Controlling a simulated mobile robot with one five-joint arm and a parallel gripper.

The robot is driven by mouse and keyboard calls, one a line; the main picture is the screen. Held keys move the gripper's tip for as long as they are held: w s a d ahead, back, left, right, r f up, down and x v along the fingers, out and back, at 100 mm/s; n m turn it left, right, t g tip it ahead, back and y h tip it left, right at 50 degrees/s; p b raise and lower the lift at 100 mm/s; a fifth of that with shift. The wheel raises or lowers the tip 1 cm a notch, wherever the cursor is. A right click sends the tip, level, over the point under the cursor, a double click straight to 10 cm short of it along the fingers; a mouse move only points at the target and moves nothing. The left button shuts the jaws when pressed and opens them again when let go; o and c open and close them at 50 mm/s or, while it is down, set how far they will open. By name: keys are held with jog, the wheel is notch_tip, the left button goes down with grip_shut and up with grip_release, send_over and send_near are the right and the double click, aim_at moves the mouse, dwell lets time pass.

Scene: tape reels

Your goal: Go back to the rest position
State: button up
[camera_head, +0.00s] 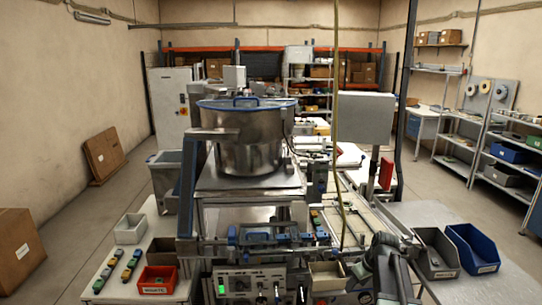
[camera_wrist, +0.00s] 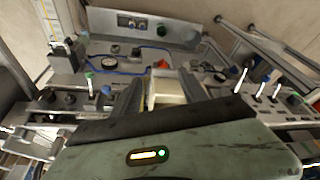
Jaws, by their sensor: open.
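My gripper (camera_wrist: 160,80) shows in the wrist view with its two dark fingers apart. A pale cream box-shaped part (camera_wrist: 166,92) shows in the gap between them; I cannot tell whether a finger touches it. The worn grey-green gripper body fills the bottom of that view. In the head view my dark and grey-green arm (camera_head: 388,272) is at the lower right, in front of the machine bench and left of the grey bin (camera_head: 437,254). The fingertips cannot be made out there.
A steel bowl feeder (camera_head: 240,145) stands mid-bench above a control panel (camera_head: 250,283). A blue bin (camera_head: 472,249) is at right, a red bin (camera_head: 157,280) at left. A yellow hose (camera_head: 337,120) hangs down near the arm. Reels (camera_head: 485,87) are on the far right shelving.

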jog(key=s+a+f+g, duration=0.1)
jog(key=s+a, duration=0.2)
jog(key=a, duration=0.4)
jog(key=s+a+f+b, duration=0.1)
jog(key=s+a, duration=0.2)
jog(key=a, duration=0.4)
jog(key=s+a+f+g, duration=0.1)
jog(key=s+a, duration=0.2)
jog(key=a, duration=0.4)
jog(key=s+m, duration=0.1)
jog(key=s+d+m+h, duration=0.1)
jog(key=s+m, duration=0.1)
jog(key=s+d+m+g, duration=0.1)
jog(key=s, duration=0.1)
jog(key=shift+s+h, duration=0.15)
jog(key=shift+h, duration=0.15)
